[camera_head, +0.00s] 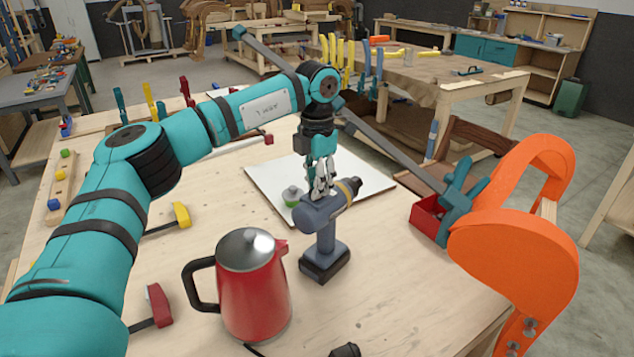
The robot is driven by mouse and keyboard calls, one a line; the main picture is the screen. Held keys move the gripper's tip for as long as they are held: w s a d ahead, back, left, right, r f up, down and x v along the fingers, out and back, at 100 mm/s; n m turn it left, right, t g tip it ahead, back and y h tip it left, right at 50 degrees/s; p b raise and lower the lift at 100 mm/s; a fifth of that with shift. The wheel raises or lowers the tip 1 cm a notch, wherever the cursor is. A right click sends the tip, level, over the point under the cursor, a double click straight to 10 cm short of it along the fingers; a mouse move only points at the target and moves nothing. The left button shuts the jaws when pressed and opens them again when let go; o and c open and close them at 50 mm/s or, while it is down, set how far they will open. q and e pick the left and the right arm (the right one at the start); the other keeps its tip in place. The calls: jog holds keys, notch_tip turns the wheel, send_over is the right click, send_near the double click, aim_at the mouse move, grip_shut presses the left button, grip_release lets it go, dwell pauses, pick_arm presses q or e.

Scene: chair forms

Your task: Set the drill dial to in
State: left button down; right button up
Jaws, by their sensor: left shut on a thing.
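A blue-grey cordless drill (326,238) stands upright on its dark battery base on the wooden bench, its yellow-ringed chuck pointing right and away. My left gripper (321,188) reaches down from above onto the top of the drill body. Its fingers are close together and shut on the drill at that spot. The drill dial cannot be made out; the fingers or the drill body may hide it, so its setting does not show. My right gripper is not in view.
A red kettle (255,295) stands close in front of the drill, at left. A white board (365,178) with a small green-and-white object (292,195) lies behind it.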

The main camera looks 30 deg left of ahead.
pick_arm(q)
jog(key=shift+r+m+p, duration=0.1)
jog(key=shift+m+p, duration=0.5)
jog(key=shift+m, duration=1.6)
dwell(1.5)
dwell(0.5)
jog(key=c, duration=1.4)
grip_release()
jog(key=shift+o, duration=0.2)
notch_tip(320, 180, up, 12)
